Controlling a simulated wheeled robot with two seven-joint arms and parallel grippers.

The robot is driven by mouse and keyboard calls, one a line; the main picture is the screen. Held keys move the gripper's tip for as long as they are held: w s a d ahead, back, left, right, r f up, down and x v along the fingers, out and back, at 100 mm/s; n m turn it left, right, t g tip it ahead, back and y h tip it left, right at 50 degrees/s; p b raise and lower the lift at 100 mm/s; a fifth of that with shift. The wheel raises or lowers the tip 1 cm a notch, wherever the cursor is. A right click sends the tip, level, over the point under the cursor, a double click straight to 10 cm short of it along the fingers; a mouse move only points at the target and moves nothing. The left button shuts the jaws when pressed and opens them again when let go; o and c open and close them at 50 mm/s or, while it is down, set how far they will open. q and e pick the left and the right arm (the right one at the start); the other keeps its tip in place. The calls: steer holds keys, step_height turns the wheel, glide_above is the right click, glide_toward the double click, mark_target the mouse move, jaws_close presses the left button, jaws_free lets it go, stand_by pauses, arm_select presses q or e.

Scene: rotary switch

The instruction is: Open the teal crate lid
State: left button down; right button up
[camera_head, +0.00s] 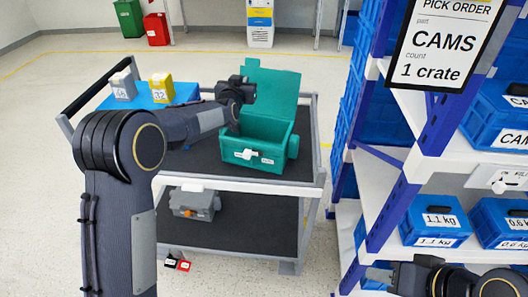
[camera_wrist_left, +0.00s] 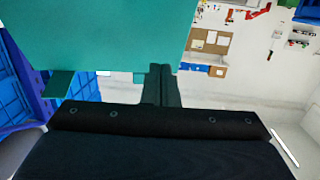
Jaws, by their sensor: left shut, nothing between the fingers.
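The teal crate (camera_head: 268,158) stands on the cart's top shelf. Its teal lid (camera_head: 275,90) is raised, standing up from the back edge, and the inside of the crate shows. The lid fills the upper left of the left wrist view (camera_wrist_left: 95,35). My left gripper (camera_head: 252,91) is at the lid's left side, above the crate; its fingers (camera_wrist_left: 162,72) are shut and hold nothing. They overlap the lid's edge in the wrist view; I cannot tell if they touch it. My right gripper (camera_head: 374,276) is at the lower right, and its jaws are unclear.
A blue box (camera_head: 150,97) with grey and yellow weights stands at the cart's back left. A grey device (camera_head: 195,203) sits on the lower shelf. A rack with white shelves (camera_head: 400,178) and blue crates (camera_head: 433,221) stands close on the right. Floor left of the cart is clear.

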arm_select(q)
steer(key=s+a+r+b, duration=0.1)
steer(key=s+r, duration=0.1)
steer(key=s, duration=0.8)
steer(key=shift+a+b, duration=0.15)
steer(key=shift+b, duration=0.2)
steer(key=s+a+n+g+h+p, duration=0.15)
steer(key=s+a+g, duration=0.25)
steer(key=s, duration=1)
steer(key=s+a+n+g+h+p, duration=0.1)
steer(key=s+a+g+p, duration=0.3)
steer(key=s, duration=1)
steer(key=s+f+g, duration=0.1)
steer(key=s+f, duration=0.2)
steer(key=s, duration=0.4)
steer(key=s+f+g, duration=0.2)
steer(key=s+f, duration=0.1)
steer(key=s, duration=0.4)
steer(key=shift+s+d+n+y+p, duration=0.2)
steer(key=shift+s+n+y+p, duration=0.15)
